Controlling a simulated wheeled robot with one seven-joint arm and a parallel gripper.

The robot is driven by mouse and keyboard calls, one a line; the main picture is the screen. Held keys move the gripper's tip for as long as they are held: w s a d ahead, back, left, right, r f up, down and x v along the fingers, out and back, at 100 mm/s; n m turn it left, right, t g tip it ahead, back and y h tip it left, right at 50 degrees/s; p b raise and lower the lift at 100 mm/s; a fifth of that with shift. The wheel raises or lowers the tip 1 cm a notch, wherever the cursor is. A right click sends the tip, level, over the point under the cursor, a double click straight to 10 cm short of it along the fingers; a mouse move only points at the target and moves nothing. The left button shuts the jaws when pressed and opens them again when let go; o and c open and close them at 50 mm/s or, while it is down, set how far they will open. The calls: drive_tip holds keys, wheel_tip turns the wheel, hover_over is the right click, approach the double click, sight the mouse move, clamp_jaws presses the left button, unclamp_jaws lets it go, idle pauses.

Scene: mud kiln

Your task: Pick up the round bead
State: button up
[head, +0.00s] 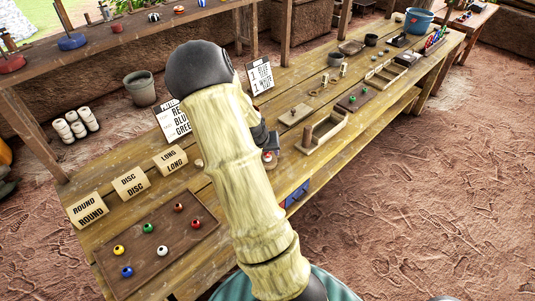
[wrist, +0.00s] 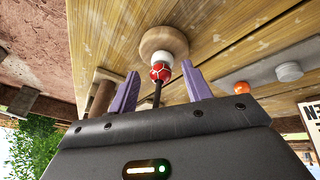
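In the wrist view, a round red bead (wrist: 161,72) with white lines sits on a thin dark rod. A white bead (wrist: 160,58) is on the same rod, between the red bead and a round wooden base (wrist: 163,42). My gripper (wrist: 160,86) is open, with its two purple fingers on either side of the rod and red bead, and a gap shows on each side. In the head view the red bead (head: 268,156) shows small beside my gripper (head: 273,146), partly hidden by my arm. Several round beads, such as a green one (head: 148,228), lie on a brown board (head: 165,254).
Blocks marked ROUND (head: 89,210), DISC (head: 130,184) and LONG (head: 171,160) stand at the bench's left. A wooden tray (head: 324,132) lies right of my gripper. Cards (head: 261,77) stand at the back.

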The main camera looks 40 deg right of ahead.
sight(267, 155)
drive_tip(key=c, duration=1)
wheel_tip(267, 155, up, 10)
drive_tip(key=shift+r+p, duration=0.1)
drive_tip(key=shift+p, duration=0.35)
drive_tip(key=shift+r+p, duration=0.4)
drive_tip(key=shift+p, duration=0.2)
drive_tip(key=shift+d, duration=0.1)
